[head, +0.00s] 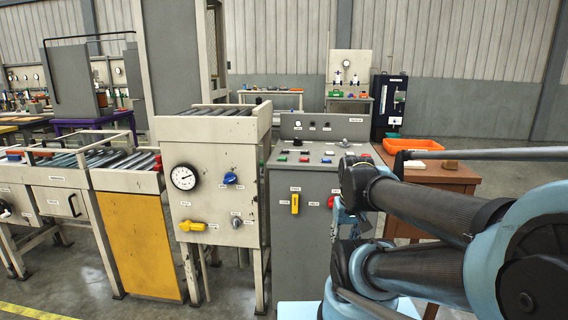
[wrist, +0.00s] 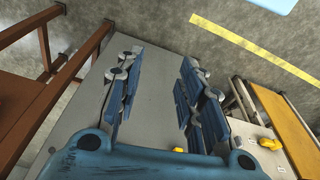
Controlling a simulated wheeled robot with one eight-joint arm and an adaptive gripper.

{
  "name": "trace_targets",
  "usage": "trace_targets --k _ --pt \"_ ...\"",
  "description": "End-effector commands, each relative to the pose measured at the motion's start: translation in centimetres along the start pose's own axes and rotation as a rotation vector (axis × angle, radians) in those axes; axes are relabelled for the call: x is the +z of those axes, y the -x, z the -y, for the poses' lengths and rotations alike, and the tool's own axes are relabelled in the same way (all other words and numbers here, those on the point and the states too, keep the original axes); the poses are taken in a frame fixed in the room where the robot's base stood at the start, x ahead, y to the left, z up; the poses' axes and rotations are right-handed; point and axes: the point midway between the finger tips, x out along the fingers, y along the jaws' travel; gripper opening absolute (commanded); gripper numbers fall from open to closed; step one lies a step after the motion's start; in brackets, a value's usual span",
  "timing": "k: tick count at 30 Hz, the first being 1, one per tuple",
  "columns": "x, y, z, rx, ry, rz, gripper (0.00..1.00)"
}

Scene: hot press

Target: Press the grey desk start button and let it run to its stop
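The grey desk (head: 318,180) stands in the middle of the head view. In the head view my arm partly hides the gripper and the desk's right side. No buttons of the desk top show in the wrist view.
A yellow handle (head: 295,203) and a red knob (head: 331,201) are on the desk front. A cream cabinet (head: 215,160) with a gauge (head: 184,177) stands left. A brown table (head: 440,174) with an orange tray (head: 413,145) stands right.

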Motion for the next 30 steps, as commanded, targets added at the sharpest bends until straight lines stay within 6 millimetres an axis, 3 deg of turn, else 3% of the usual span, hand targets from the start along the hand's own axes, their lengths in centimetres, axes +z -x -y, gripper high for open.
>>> trace_targets --k 11,16,30 --pt "0.0 0.0 0.0 0.0 0.0 0.0 0.35" --pt "0.0 0.0 0.0 0.0 0.0 0.0 0.0" --pt "0.0 0.0 0.0 0.0 0.0 0.0 0.0"
